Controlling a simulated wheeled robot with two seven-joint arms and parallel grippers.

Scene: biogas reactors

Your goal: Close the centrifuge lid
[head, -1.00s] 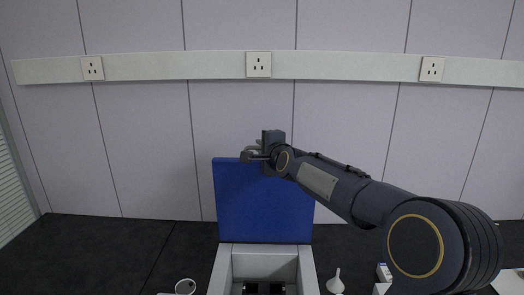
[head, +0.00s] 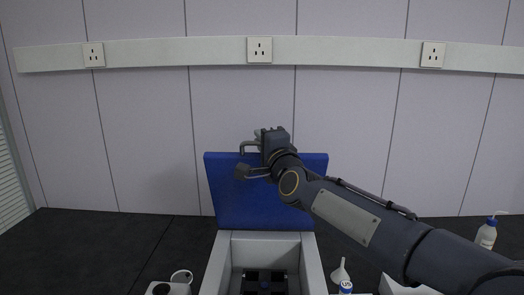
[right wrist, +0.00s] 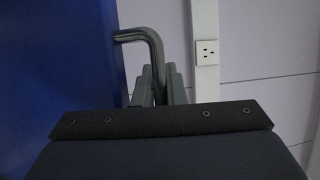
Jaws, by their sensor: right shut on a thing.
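The blue centrifuge lid (head: 235,205) stands raised at the back of the light grey centrifuge body (head: 218,262), near the middle of the head view. The body is open at the top, with a dark rotor (head: 264,282) inside. My right gripper (head: 257,158) is at the top of the lid, in front of its blue face. In the right wrist view its fingers (right wrist: 161,85) are closed around a bent grey handle (right wrist: 150,40) beside the blue lid (right wrist: 70,70). My left gripper is not in view.
A white cup (head: 181,277) is left of the centrifuge. A white funnel (head: 341,273) and a small bottle (head: 346,287) are to its right. A pump bottle (head: 487,232) stands at the far right. The dark bench is clear at left.

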